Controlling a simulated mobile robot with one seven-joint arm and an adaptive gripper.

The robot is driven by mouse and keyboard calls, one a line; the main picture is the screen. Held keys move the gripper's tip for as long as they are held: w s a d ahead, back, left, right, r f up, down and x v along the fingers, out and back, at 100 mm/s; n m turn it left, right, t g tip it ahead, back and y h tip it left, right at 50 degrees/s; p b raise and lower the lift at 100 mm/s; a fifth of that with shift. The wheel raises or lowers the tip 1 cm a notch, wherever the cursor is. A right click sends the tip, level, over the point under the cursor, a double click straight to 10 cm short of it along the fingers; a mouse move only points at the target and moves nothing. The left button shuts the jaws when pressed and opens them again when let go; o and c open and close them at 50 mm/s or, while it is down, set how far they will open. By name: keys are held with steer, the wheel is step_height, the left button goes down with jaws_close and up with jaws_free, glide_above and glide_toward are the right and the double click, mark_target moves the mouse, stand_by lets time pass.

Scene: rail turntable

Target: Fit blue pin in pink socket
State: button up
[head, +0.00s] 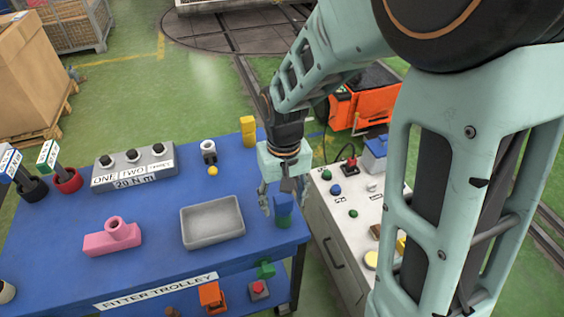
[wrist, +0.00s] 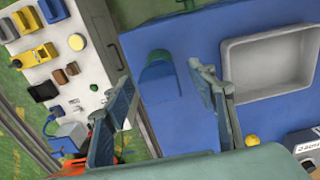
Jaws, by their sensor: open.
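In the wrist view, my open gripper (wrist: 168,92) has one finger on either side of the pin. The pink socket (head: 112,238), a block with an upright hollow tube, sits at the left of the trolley top, well away from my gripper.
A grey tray (head: 212,222) lies between the pin and the socket. A torque box (head: 134,168), a yellow block (head: 248,130) and a yellow ball (head: 213,170) are further back. A white control cabinet (head: 335,220) stands close on the right.

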mark_target(284, 208)
step_height(284, 208, down, 5)
steer(key=shift+r, duration=0.1)
stand_by(0.3)
jaws_close()
steer(key=c, duration=0.8)
jaws_free()
steer(key=shift+c, duration=0.2)
jaws_close()
steer(key=shift+w+r+p, duration=0.1)
steer(key=shift+r+p, duration=0.35)
steer(key=shift+r, duration=0.25)
steer(key=shift+r+p, duration=2.2)
steer(key=shift+r, duration=0.75)
